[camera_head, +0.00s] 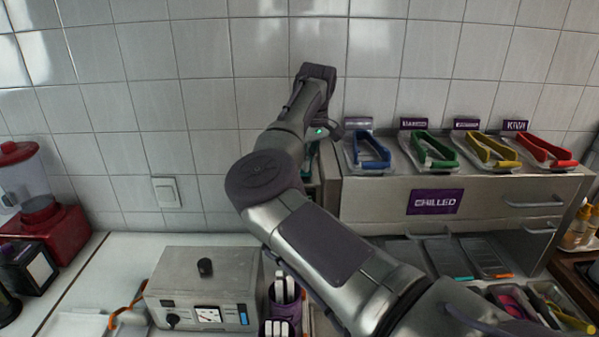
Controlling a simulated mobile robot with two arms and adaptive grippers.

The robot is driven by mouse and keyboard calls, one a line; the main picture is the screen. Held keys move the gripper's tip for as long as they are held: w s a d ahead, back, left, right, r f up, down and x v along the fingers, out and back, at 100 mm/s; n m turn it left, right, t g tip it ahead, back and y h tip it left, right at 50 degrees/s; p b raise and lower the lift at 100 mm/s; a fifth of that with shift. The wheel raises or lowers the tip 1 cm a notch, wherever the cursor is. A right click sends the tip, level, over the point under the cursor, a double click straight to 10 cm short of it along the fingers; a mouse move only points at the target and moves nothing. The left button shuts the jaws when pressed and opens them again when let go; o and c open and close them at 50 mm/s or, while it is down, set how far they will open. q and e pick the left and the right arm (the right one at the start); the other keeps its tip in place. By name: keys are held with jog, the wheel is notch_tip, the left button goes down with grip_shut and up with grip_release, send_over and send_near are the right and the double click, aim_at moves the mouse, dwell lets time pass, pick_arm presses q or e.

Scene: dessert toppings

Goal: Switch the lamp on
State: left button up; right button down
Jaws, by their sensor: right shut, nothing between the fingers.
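My right arm reaches in from the lower right and bends up in front of the tiled wall. My right gripper (336,130) is at the far end, beside a small green light and close to the left end of the steel topping unit. It is shut and empty, and my own arm partly hides it. A white wall switch (165,192) is on the tiles to the left, well apart from the gripper. I cannot make out a lamp. My left gripper is not in view.
A metal box with a black knob and a dial (203,285) stands on the counter. A red blender (40,215) is at the far left. The chilled unit (380,203) carries coloured tongs (432,152). Dark purple holders (284,302) stand by my arm. The counter below the switch is clear.

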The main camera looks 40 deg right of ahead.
jog(key=shift+f, duration=0.15)
notch_tip(320, 180, up, 7)
jog(key=p, duration=0.5)
dwell(0.4)
dwell(0.5)
